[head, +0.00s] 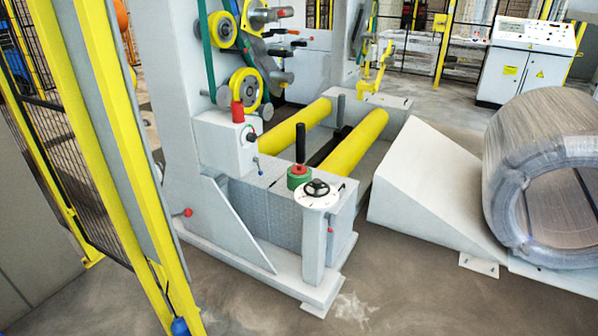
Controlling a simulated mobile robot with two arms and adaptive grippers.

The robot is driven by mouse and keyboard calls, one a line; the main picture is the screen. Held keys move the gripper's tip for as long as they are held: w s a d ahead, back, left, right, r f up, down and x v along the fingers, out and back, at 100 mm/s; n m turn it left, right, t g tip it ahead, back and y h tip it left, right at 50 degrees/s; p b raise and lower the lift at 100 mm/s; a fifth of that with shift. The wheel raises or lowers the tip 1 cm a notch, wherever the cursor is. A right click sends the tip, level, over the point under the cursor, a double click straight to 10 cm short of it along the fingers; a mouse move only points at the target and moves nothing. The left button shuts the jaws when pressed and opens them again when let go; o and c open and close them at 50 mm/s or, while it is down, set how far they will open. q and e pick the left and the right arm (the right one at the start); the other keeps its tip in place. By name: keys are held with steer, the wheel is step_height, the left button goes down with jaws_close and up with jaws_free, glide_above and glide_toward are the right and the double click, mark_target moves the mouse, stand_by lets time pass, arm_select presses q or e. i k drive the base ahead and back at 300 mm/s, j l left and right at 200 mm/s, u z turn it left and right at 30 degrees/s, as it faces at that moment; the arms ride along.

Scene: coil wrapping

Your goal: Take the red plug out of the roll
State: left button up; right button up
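A small green roll (299,183) sits on top of the machine's front housing, beside a black handwheel. A separate red cylinder (237,111) stands upright on the white box to the left and behind. Neither of my grippers is in the head view.
The black handwheel (317,187) is close to the roll's right. Two yellow rollers (355,143) lie behind. A large wrapped coil (530,165) and a white ramp (430,185) are at right. A yellow fence post (110,130) stands at left. The front floor is clear.

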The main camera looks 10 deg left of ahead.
mark_target(298, 169)
steer(key=i+u, duration=0.1)
steer(key=u, duration=0.2)
steer(key=i+l+u, duration=0.1)
steer(key=u, duration=0.2)
steer(key=i+l+u, duration=0.25)
steer(key=i+l, duration=0.15)
steer(key=l, duration=0.25)
steer(key=i+l+u, duration=0.15)
steer(key=l, duration=0.25)
steer(key=i+l+u, duration=0.1)
steer(key=i+l, duration=0.15)
steer(key=l, duration=0.1)
